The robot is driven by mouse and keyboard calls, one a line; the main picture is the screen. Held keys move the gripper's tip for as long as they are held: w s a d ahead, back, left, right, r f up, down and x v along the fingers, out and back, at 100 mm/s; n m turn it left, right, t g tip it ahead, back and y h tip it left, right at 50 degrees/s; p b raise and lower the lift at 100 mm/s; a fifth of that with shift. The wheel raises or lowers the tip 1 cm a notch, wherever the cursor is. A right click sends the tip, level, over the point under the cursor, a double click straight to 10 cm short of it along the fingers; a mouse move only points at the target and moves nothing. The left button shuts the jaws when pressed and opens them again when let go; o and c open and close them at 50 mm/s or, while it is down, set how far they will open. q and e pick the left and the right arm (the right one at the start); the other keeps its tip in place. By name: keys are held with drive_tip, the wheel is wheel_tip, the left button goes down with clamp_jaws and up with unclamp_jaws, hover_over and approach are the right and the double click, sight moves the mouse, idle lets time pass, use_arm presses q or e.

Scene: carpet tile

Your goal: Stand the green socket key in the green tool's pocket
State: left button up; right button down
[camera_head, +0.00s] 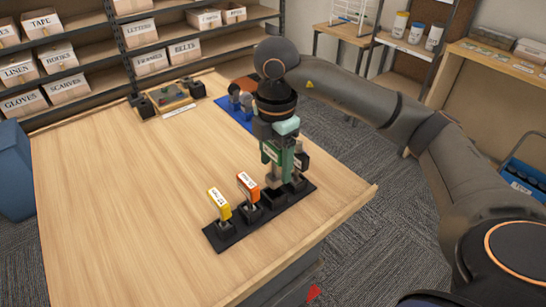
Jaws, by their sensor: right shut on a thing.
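My right gripper (278,138) comes down from above and is shut on the green socket key (270,153). The key is upright, with a small white label on its handle and a grey shank pointing down. It is over the far half of a black pocket rack (224,238) on the wooden table. A yellow-handled tool (219,203) and an orange-handled tool (248,187) stand in the near pockets. A dark tool (301,161) shows partly behind the gripper at the far end. I cannot tell whether the key's tip is in a pocket. My left gripper is not in view.
The table (130,190) is clear on its left and middle. A blue mat (229,112) with dark items lies behind the gripper, and a wooden tray (168,98) sits at the back. Shelves with labelled boxes (58,55) stand behind. The table's right edge is close to the rack.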

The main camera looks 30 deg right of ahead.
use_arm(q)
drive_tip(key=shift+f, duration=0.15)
use_arm(e)
drive_tip(key=shift+f, duration=0.2)
use_arm(q)
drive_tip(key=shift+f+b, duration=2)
drive_tip(key=shift+b, duration=0.1)
use_arm(e)
drive_tip(key=shift+f, duration=2.7)
unclamp_jaws()
drive_tip(key=shift+r, duration=0.1)
